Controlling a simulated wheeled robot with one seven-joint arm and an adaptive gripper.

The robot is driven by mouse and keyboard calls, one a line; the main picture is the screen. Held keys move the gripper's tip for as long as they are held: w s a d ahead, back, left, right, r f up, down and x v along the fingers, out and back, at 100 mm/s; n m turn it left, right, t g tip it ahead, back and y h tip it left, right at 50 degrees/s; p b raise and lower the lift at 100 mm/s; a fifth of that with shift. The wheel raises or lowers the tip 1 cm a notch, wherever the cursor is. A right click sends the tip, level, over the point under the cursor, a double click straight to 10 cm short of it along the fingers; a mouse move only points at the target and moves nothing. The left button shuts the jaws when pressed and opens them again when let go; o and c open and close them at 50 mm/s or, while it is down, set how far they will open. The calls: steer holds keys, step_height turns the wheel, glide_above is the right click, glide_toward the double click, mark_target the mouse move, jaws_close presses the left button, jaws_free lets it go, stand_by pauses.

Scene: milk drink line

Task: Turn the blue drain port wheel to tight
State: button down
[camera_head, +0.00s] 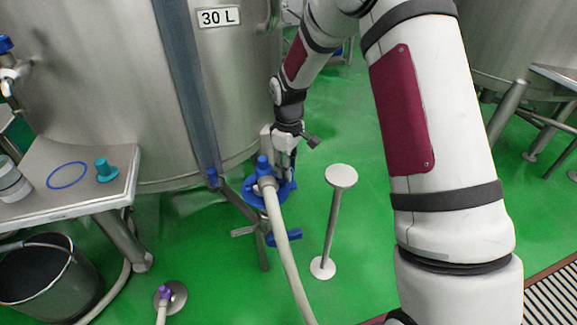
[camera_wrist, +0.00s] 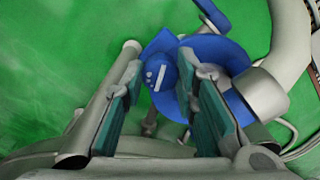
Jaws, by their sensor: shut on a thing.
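The blue drain port wheel (camera_head: 288,189) is low beside the big steel tank, where the pale hose ends. My gripper (camera_head: 284,168) reaches down to it from above. In the wrist view my gripper (camera_wrist: 165,75) has its two teal-padded fingers either side of a blue part of the wheel (camera_wrist: 234,62), with a round blue piece with white marks between them. The fingers are shut on the wheel. The right finger hides part of the blue shape. The exact contact and the wheel's turn position cannot be told.
The steel tank (camera_head: 110,90) is close at the left. The pale hose (camera_head: 286,245) runs down in front of the wheel. A white post stand (camera_head: 341,178) is to the right. A steel table (camera_head: 110,165) and dark bucket (camera_head: 45,280) are at the left.

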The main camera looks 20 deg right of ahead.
steer(key=m+p, duration=0.1)
steer(key=m, duration=0.4)
steer(key=shift+m, duration=0.3)
steer(key=m+p, duration=0.1)
steer(key=m, duration=0.5)
steer(key=shift+a+p, duration=0.1)
steer(key=shift+p, duration=0.2)
steer(key=m+p, duration=0.1)
steer(key=m, duration=0.4)
steer(key=shift+m, duration=0.4)
steer(key=m+p, duration=0.2)
steer(key=m, duration=0.3)
steer(key=shift+m, duration=0.4)
steer(key=c, duration=1.3)
jaws_free()
